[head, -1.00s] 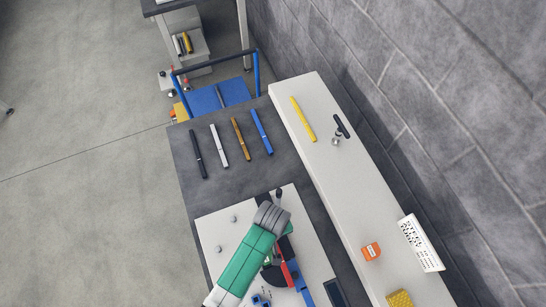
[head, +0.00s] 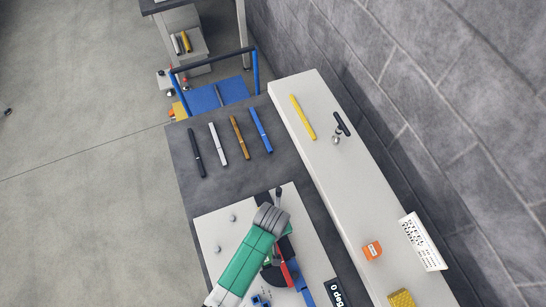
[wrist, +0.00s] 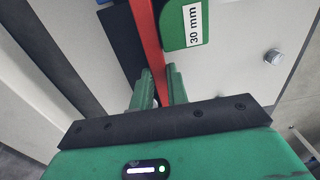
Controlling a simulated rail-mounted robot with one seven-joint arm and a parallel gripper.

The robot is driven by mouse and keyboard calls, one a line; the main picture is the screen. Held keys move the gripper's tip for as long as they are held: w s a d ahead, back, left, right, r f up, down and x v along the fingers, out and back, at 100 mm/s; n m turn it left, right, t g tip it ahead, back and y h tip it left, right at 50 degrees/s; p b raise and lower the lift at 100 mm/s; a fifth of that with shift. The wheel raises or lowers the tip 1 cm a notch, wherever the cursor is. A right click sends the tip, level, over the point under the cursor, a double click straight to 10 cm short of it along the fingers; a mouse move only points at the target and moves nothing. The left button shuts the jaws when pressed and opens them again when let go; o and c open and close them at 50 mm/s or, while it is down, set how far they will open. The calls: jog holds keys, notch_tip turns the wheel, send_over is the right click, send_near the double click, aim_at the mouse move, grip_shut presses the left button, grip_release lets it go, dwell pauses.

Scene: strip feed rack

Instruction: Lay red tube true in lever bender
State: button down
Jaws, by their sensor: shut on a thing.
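The red tube (wrist: 149,40) runs between the two green fingers of my gripper (wrist: 158,88) in the wrist view, and the fingers are shut on it. It passes close beside a green block labelled "30 mm" (wrist: 187,20), with a dark bar on its other side. I cannot tell whether it touches either one. In the head view a short stretch of the red tube (head: 288,274) shows at the lever bender, beside its blue lever (head: 304,290). My arm hides much of the bender and the tube's far end.
The bender's pale plate (head: 213,230) carries small round studs. A display (head: 337,292) reads "0 deg". Black, white, brown and blue tubes (head: 261,130) lie on the dark bench. The pale shelf (head: 325,170) along the wall holds a yellow tube (head: 303,117) and an orange block (head: 372,250).

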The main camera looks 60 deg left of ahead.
jog(key=shift+f, duration=0.15)
jog(key=c, duration=1.8)
grip_release()
jog(key=shift+f, duration=0.1)
jog(key=o, duration=0.5)
notch_tip(320, 180, up, 8)
